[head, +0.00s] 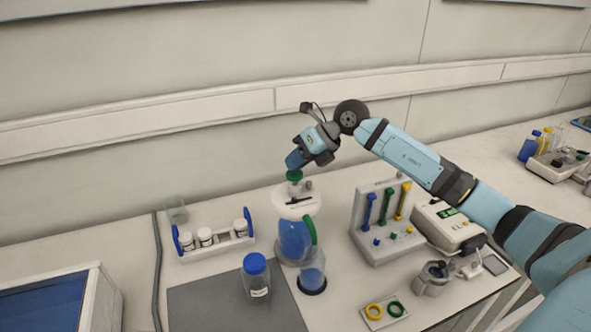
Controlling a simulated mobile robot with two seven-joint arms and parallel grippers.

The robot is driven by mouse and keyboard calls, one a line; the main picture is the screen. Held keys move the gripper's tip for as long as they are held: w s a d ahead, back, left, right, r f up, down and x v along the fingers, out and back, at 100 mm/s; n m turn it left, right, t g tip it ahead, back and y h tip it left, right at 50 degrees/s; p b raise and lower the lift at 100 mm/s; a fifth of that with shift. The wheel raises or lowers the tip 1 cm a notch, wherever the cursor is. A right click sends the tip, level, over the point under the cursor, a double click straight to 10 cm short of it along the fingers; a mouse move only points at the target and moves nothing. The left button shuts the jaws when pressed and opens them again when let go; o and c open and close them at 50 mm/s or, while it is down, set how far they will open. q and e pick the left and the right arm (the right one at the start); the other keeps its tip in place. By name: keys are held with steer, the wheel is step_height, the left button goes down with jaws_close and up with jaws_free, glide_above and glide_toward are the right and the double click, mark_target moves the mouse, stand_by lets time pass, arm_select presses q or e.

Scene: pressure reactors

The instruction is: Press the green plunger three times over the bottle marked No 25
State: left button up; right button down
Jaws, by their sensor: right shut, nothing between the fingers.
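The green plunger (294,176) stands on top of a white-lidded reactor (297,205) holding blue liquid. My right gripper (295,163) is shut and empty, pointing down directly above the plunger. Its tip is at or very near the plunger's top; I cannot tell whether they touch. A blue-capped bottle (257,277) with a white label stands on the dark mat in front. Small white-labelled bottles (205,237) stand in a blue-ended rack at the left. The label numbers are too small to read, so I cannot tell which is No 25. My left gripper is out of view.
To the right are a stand with coloured tools (377,243), a white device (445,229), a metal cup (432,281) and a ring tray (374,325). The dark mat (205,300) has free room left of the capped bottle.

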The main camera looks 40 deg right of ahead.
steer(key=shift+f, duration=0.6)
stand_by(0.3)
steer(key=shift+r+p, duration=0.45)
steer(key=shift+r, duration=0.75)
step_height(320, 180, up, 6)
steer(key=p, duration=0.3)
steer(key=shift+p, duration=0.35)
